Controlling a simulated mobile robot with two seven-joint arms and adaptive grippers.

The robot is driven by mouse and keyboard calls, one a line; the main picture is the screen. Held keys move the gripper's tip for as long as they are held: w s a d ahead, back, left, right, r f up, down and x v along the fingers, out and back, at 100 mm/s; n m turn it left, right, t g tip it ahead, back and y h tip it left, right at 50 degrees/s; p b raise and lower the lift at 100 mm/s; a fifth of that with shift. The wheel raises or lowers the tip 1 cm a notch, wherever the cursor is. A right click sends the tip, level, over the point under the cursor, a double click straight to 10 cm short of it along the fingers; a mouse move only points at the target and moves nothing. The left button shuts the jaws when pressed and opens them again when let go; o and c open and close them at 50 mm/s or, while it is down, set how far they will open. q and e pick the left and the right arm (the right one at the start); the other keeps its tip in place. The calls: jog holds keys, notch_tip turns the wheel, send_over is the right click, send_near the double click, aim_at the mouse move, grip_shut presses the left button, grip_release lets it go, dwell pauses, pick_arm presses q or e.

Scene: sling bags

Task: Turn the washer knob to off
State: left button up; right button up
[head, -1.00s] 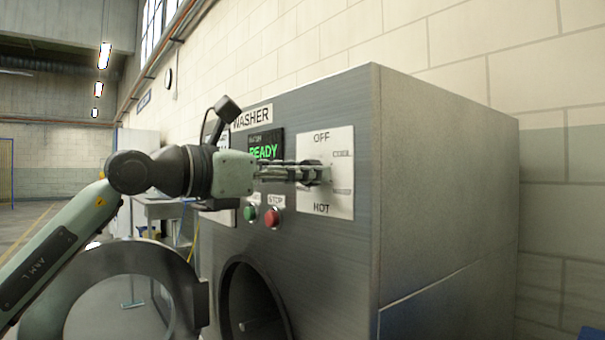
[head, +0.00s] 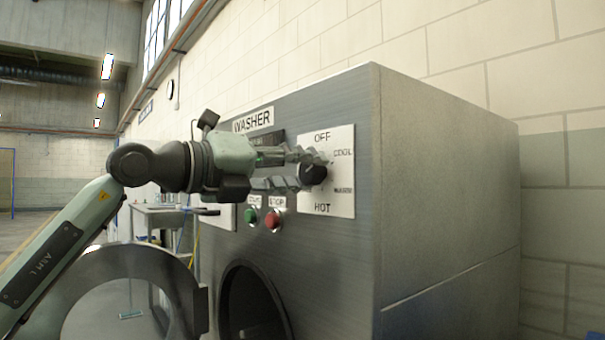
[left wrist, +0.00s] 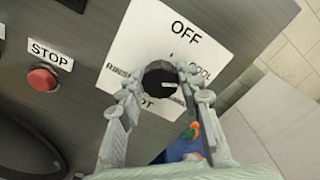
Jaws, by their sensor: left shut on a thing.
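The washer knob (head: 313,175) is a round black dial on a white panel (head: 342,199) marked OFF at the top, COOL at the upper right and HOT at the bottom. In the left wrist view the knob (left wrist: 160,77) has a pale pointer mark on its right side, short of the OFF label. My left gripper (head: 305,166) reaches the knob from the left, its fingers spread one above the other. In the left wrist view the fingers (left wrist: 160,88) are shut on the knob from both sides. My right gripper is out of view.
A green button (head: 250,215) and a red stop button (head: 272,219) sit below my left gripper. The washer's round door (head: 185,290) stands open at the lower left. A brick wall is behind the washer.

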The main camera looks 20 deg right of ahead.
pick_arm(q)
jog(key=n, duration=0.2)
jog(key=shift+n, duration=0.4)
jog(key=n, duration=0.2)
jog(key=shift+n, duration=1.2)
jog(key=shift+f+n+p, duration=0.1)
jog(key=shift+n+p, duration=0.3)
jog(key=shift+n, duration=1.9)
jog(key=shift+n+p, duration=0.3)
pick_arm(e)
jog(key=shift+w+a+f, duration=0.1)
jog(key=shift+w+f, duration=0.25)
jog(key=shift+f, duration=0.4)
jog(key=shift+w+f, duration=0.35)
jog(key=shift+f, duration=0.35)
pick_arm(q)
jog(key=o, duration=1.2)
jog(key=shift+c, duration=0.2)
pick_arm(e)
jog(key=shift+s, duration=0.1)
